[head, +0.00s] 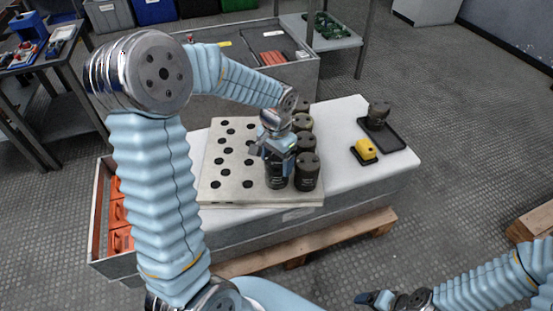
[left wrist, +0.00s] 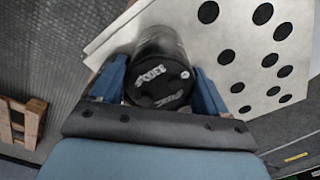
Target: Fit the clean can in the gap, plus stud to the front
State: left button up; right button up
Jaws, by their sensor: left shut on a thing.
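My left gripper (head: 277,150) is shut on a dark can (head: 276,181) at the front part of a pale plate with round holes (head: 232,199). In the left wrist view the can (left wrist: 158,82) sits between the two blue fingers, its dark end with white markings toward the camera; I cannot read them. I cannot tell whether it is seated in a hole or just above the plate. A row of several dark cans (head: 307,172) stands along the plate's right side, close beside the held can. My right gripper (head: 376,299) is low at the bottom edge, its fingers unclear.
Right of the plate, a black tray (head: 397,142) holds another dark can (head: 379,112), and a yellow device (head: 365,149) sits on a small dark base. Orange parts (head: 120,215) lie in a bin at the left. White bench top is free between plate and tray.

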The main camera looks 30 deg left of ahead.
pick_arm(q)
jog(key=shift+f+b, duration=0.55)
jog(key=shift+f, duration=0.1)
dwell(0.8)
jog(key=o, duration=1.5)
notch_tip(320, 180, up, 14)
jog(key=shift+f+p, duration=0.1)
jog(key=shift+p, duration=0.4)
